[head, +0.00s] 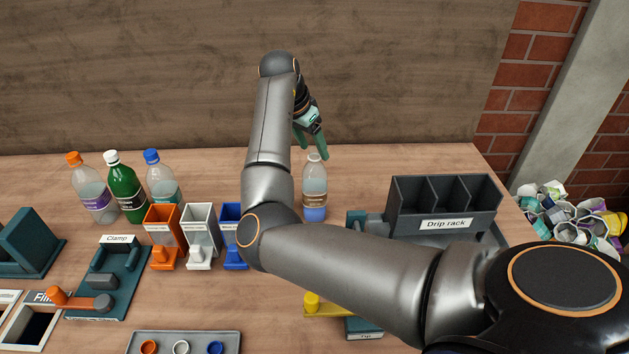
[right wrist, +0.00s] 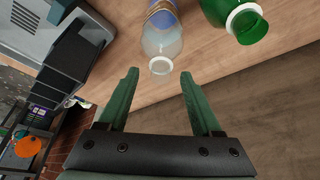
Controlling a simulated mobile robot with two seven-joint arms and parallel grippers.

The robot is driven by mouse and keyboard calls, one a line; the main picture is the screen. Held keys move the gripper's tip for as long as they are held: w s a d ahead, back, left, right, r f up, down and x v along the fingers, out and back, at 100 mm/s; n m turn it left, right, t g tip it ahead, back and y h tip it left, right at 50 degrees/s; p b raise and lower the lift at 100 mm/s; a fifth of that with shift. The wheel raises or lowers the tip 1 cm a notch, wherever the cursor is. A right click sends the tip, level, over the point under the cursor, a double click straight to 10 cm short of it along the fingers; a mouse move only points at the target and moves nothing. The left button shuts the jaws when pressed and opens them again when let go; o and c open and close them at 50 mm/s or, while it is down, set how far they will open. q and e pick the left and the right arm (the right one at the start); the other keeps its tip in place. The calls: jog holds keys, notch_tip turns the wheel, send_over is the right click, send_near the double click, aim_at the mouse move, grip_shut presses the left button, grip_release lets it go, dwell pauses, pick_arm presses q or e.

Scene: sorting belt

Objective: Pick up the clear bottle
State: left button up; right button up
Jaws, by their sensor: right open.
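A clear bottle (head: 314,182) with a dark label and a blue lower part stands upright on the table, just below my right gripper in the head view. In the right wrist view the clear bottle (right wrist: 161,42) points its pale neck towards the gap between the fingers. My right gripper (head: 311,149) has green fingers and is open. In the right wrist view the right gripper (right wrist: 160,74) is spread with nothing held between its fingers; the neck lies close to the fingertip line. I cannot tell whether they touch. My left gripper is not in view.
Bottles with orange (head: 96,195), white (head: 125,190) and blue (head: 163,180) caps stand at the left. Orange, white and blue holders (head: 198,230) stand left of my arm. A drip rack (head: 443,225) stands right of the clear bottle. A wooden wall (head: 390,70) rises behind.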

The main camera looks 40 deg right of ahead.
aim_at(315, 185)
jog(key=shift+x, duration=1.25)
jog(key=c, duration=1)
jog(key=shift+a, duration=0.1)
grip_shut()
jog(key=shift+f, duration=0.1)
